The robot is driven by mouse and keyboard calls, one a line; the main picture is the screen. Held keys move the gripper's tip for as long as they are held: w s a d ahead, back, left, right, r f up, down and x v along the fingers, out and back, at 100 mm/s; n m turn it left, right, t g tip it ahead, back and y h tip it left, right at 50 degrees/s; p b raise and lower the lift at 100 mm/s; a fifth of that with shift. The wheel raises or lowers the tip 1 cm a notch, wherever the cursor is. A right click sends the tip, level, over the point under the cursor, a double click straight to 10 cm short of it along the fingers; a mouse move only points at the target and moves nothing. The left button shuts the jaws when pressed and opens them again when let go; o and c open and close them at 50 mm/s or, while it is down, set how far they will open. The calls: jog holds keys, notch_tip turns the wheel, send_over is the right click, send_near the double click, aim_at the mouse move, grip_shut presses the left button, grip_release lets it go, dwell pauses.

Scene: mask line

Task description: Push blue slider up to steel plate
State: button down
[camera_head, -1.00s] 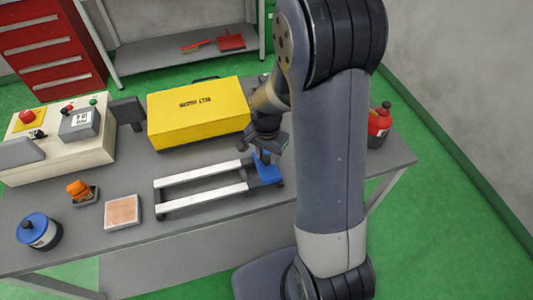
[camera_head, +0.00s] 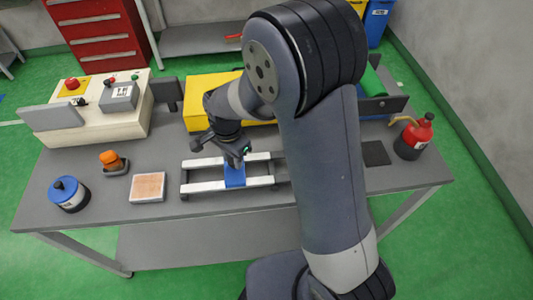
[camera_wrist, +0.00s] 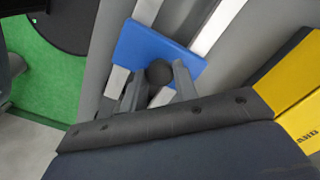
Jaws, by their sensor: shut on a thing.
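The blue slider (camera_head: 235,178) sits across two pale parallel rails (camera_head: 204,186) on the grey bench, roughly midway along them. My gripper (camera_head: 237,158) is above the slider. In the wrist view the slider (camera_wrist: 145,42) is a flat blue plate with a dark round knob (camera_wrist: 158,72). My gripper's two fingers (camera_wrist: 158,78) are on either side of that knob and closed on it. I cannot make out a steel plate for certain in either view. My arm hides the right end of the rails in the head view.
A yellow case (camera_head: 200,88) stands behind the rails. A tan block (camera_head: 148,187), an orange-topped item (camera_head: 112,162) and a blue-lidded container (camera_head: 69,194) are on the left. A red can (camera_head: 414,138) and a dark mat (camera_head: 375,153) are on the right.

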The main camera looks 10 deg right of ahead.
jog(key=a, duration=1.3)
jog(key=shift+a, duration=0.1)
jog(key=c, duration=1.2)
grip_release()
jog(key=shift+a, duration=0.15)
jog(key=shift+c, duration=0.2)
jog(key=shift+o, duration=0.7)
notch_tip(320, 180, up, 11)
jog(key=b, duration=0.1)
jog(key=shift+f, duration=0.1)
notch_tip(320, 180, down, 11)
jog(key=d, duration=0.2)
jog(key=shift+p, duration=0.45)
